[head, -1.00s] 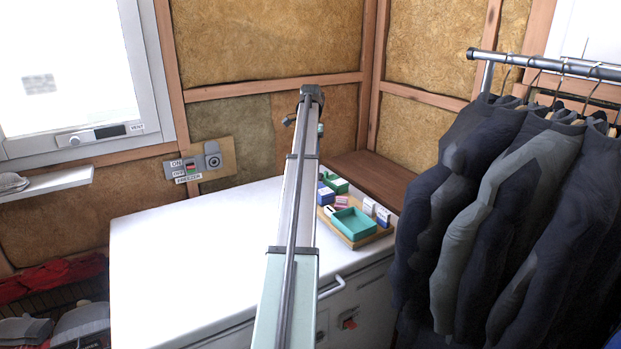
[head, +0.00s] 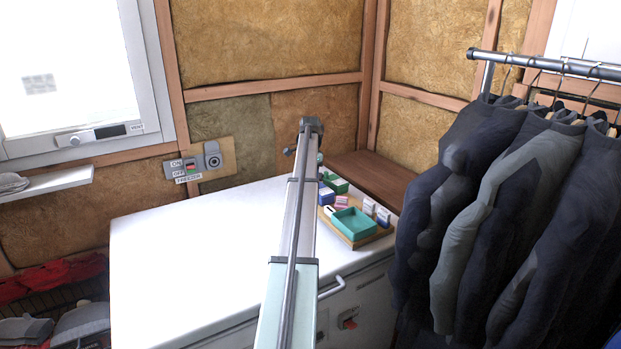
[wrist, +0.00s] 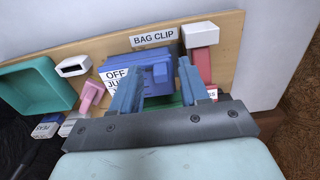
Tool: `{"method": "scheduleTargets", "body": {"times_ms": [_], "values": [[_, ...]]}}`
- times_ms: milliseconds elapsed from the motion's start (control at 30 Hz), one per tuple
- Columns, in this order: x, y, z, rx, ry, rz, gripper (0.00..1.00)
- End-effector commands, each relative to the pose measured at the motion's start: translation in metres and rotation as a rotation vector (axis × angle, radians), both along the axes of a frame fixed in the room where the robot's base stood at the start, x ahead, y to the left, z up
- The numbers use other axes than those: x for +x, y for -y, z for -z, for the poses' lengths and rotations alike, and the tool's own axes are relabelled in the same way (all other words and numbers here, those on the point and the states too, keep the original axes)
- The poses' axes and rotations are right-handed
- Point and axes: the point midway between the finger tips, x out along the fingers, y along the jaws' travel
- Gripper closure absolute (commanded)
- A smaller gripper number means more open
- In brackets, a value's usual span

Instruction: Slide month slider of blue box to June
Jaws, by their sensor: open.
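The blue box (wrist: 146,74) sits on a wooden board in the wrist view, with a small blue slider knob (wrist: 160,70) on its face. A white label on its left side reads "OFF" with lines starting "JU" below, partly hidden. My gripper (wrist: 154,72) is open and empty, its two blue fingers reaching over the lower part of the box. I cannot tell whether a finger touches the box or the knob. In the head view the blue box (head: 325,197) shows small, close to my arm, and my gripper is hidden behind the arm.
The wooden board (wrist: 110,48) carries a "BAG CLIP" label, a teal tray (wrist: 35,85), pink and white pieces at left and a red piece with white top (wrist: 200,50) at right. The board lies on a white freezer (head: 190,250). Dark coats (head: 500,190) hang at right.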

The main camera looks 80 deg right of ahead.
Motion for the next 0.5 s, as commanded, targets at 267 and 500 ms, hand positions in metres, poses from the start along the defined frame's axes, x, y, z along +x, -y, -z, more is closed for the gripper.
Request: {"method": "scheduleTargets", "body": {"times_ms": [267,500], "values": [[0.0,0.0,-0.0001,0.0,0.0,0.0,0.69],[0.0,0.0,-0.0002,0.0,0.0,0.0,0.92]]}}
